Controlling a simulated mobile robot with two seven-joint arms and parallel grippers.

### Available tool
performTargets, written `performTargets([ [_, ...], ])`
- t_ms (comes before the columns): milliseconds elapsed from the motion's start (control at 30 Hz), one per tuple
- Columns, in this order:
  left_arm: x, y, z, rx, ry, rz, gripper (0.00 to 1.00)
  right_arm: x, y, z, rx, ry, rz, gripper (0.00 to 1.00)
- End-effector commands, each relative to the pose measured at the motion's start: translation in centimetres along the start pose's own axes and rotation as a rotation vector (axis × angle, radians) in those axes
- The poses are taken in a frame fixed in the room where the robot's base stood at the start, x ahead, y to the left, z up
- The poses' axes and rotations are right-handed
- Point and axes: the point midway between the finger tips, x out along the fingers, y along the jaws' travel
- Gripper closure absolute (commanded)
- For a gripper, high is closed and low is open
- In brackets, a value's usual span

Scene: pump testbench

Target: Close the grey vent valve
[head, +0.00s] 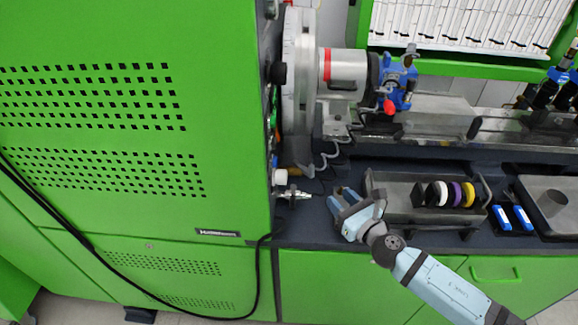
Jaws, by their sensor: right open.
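A small grey metal valve (293,194) sticks out to the right from the side of the green cabinet, low down near the bench top. I take it for the vent valve; whether its handle is open or shut is too small to tell. My right gripper (339,196) comes in from the lower right. It is open and empty, with its fingertips a short way to the right of the valve, not touching it. My left gripper is not in view.
The big green cabinet (130,130) fills the left side, with a black cable (180,306) hanging across it. A grey tray (400,208) with coloured rings stands right of my gripper. A pump with a red handle (389,107) sits behind. Blue-handled tools (502,218) lie farther right.

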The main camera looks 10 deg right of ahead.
Motion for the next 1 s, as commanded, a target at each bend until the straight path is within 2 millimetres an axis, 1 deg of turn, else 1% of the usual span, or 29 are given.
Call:
performTargets([
  [167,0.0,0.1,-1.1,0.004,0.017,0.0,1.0,2.4,0.0,0.2,0.001,-0.002,0.0,0.59],
  [300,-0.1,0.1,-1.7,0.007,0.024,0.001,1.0,5.5,0.0,0.2,0.002,-0.003,-0.001,0.59],
  [500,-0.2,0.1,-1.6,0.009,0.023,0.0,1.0,9.6,0.1,0.1,0.002,-0.002,0.0,0.59],
  [600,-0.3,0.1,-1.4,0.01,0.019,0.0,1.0,11.3,0.1,0.1,0.001,-0.002,-0.001,0.59],
  [700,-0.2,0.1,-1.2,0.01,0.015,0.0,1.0,12.5,0.0,0.0,0.001,-0.001,-0.001,0.59],
  [800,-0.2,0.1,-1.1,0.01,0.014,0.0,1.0,13.2,0.1,-0.1,0.0,0.0,0.0,0.59],
  [1000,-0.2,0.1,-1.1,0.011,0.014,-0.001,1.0,13.6,0.1,-0.1,0.0,0.0,0.0,0.59],
])
